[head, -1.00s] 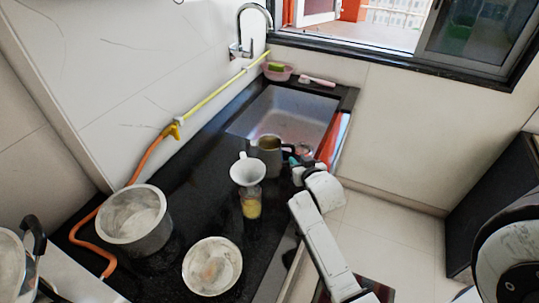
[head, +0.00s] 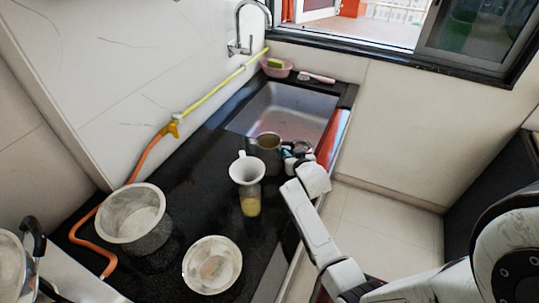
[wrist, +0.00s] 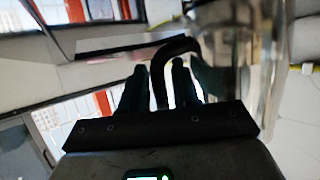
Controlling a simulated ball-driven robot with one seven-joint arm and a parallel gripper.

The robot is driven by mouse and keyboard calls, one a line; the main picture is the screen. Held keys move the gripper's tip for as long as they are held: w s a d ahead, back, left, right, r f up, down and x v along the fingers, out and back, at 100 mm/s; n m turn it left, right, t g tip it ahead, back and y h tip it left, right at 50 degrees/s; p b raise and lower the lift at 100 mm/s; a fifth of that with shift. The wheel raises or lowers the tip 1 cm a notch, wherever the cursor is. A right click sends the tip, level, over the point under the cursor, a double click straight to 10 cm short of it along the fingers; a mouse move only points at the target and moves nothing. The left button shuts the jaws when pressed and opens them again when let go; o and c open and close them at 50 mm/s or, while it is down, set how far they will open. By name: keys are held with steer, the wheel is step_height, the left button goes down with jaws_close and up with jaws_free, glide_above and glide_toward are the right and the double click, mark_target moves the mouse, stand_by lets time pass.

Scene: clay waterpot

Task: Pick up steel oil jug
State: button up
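The steel oil jug (head: 266,152) stands on the black counter just in front of the sink, behind the white funnel. In the wrist view its shiny, blurred body (wrist: 255,70) fills the right side, and its dark curved handle (wrist: 160,66) arches towards the fingers. My gripper (head: 289,157) is at the jug's right side, by the handle. In the wrist view the fingers of my gripper (wrist: 159,85) stand on either side of the handle, with a bright gap beside it. The fingers look open around it, not clamped. The jug's lower front is partly hidden by the funnel.
A white funnel (head: 246,170) sits on a glass bottle (head: 250,204) close in front of the jug. A metal pot (head: 134,225) and a shallow pan (head: 212,266) stand nearer on the counter. The sink (head: 285,112) lies behind, below a tap (head: 240,30).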

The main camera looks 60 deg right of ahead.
steer(key=shift+a, duration=0.1)
jaws_close()
steer(key=shift+r, duration=0.2)
stand_by(0.4)
steer(key=shift+r, duration=0.2)
step_height(320, 180, up, 2)
steer(key=s+a+r+b, duration=0.1)
steer(key=s+a+r, duration=0.1)
steer(key=s+r, duration=0.8)
steer(key=s, duration=0.3)
steer(key=shift+s+a+r, duration=0.25)
steer(key=shift+s+a, duration=0.1)
steer(key=shift+s, duration=0.05)
